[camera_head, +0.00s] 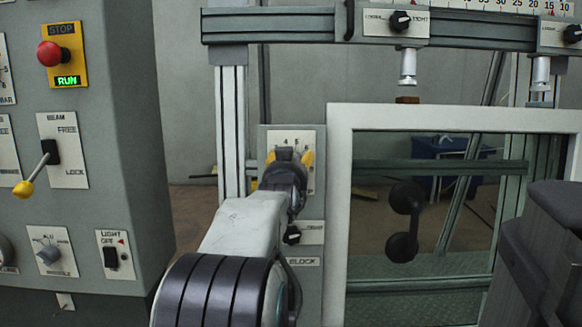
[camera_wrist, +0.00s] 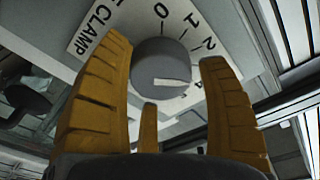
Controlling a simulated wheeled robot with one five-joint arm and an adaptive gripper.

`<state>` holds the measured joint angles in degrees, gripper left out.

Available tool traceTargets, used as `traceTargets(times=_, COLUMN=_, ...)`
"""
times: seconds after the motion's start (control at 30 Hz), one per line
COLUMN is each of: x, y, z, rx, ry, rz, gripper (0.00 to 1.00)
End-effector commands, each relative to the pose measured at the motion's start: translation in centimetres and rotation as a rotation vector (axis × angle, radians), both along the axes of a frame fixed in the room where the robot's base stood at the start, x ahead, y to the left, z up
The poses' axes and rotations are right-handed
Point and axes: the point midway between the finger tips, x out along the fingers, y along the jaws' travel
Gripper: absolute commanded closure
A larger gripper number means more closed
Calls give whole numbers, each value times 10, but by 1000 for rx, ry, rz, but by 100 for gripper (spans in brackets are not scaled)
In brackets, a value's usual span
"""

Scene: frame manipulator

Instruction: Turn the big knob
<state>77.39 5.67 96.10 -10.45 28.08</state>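The big knob (camera_wrist: 160,62) is a round grey dial on a white scale plate with the word CLAMP, in the wrist view. Its white mark lies near level, reaching toward the right edge of its face. My gripper (camera_wrist: 162,50) has its yellow fingers spread on the left and right of the knob, with a third shorter finger below. I cannot tell whether the fingers touch it. In the head view my gripper (camera_head: 290,157) is in front of the numbered plate (camera_head: 306,135) on the grey post and hides the knob there.
A small black switch (camera_head: 292,235) sits just below my gripper. The white window frame (camera_head: 340,215) stands close on the right. A grey control cabinet (camera_head: 125,130) with a lever (camera_head: 38,170) and red button (camera_head: 49,54) stands left. A rail (camera_head: 275,28) runs above.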

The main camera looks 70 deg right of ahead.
Motion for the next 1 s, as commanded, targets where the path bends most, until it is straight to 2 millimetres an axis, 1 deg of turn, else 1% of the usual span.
traceTargets(times=0.03, x=0, y=0, z=0, rx=0, ry=0, rz=0, gripper=26)
traceTargets(times=0.13, x=0, y=0, z=0, rx=0, ry=0, rz=0, gripper=18)
traceTargets(times=0.37, x=0, y=0, z=0, rx=0, ry=1, rz=0, gripper=18)
traceTargets(times=0.53, x=-2, y=8, z=1, rx=-2, ry=1, rz=0, gripper=18)
traceTargets(times=0.67, x=-5, y=23, z=2, rx=-2, ry=0, rz=0, gripper=18)
traceTargets(times=1.0, x=-17, y=76, z=3, rx=-2, ry=0, rz=0, gripper=18)
